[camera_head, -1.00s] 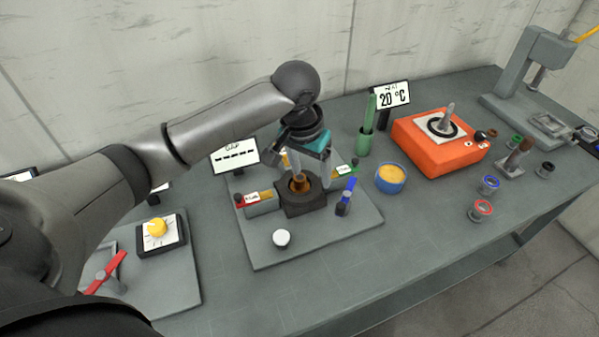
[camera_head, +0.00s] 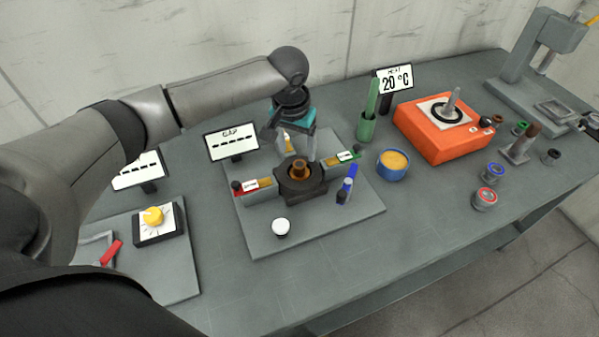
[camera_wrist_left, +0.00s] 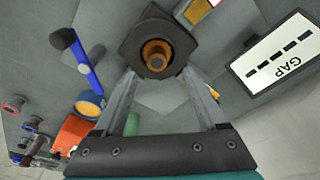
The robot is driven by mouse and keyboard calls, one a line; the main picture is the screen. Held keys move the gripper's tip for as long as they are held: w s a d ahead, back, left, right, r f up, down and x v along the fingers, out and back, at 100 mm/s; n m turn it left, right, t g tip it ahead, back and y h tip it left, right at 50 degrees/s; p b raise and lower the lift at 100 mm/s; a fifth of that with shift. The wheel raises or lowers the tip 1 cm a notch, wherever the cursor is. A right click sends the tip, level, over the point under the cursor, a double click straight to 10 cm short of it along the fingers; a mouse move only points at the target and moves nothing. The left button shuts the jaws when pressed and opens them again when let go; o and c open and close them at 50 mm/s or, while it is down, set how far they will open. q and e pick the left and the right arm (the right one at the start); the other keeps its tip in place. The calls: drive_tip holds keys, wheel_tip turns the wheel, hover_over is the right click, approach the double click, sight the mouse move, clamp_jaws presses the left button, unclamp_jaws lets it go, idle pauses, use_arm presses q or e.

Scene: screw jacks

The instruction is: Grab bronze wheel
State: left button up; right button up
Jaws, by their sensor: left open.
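The bronze wheel (camera_head: 299,168) is a small bronze-coloured ring on top of a dark block (camera_head: 303,186) in the middle of the grey base plate. It also shows in the left wrist view (camera_wrist_left: 157,52), with a round post in its centre. My left gripper (camera_head: 298,150) is open and empty, just behind and above the wheel in the head view. In the left wrist view its two fingers (camera_wrist_left: 160,82) point toward the block, one on each side of the wheel's line. I cannot tell whether a fingertip touches the block. My right gripper is not in view.
A GAP display (camera_head: 231,142) stands left of the arm. Red-ended and green-ended side pieces flank the block. A blue lever (camera_head: 347,186) and a white knob (camera_head: 281,227) are nearby. A blue bowl (camera_head: 393,165) and orange heater (camera_head: 440,130) stand right. The front table strip is clear.

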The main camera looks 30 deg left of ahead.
sight(299, 164)
use_arm(q)
drive_tip(key=f, duration=0.5)
drive_tip(key=shift+w+d+f+b, duration=0.15)
drive_tip(key=shift+w+d+b, duration=0.05)
drive_tip(key=shift+b, duration=0.1)
clamp_jaws()
idle(0.5)
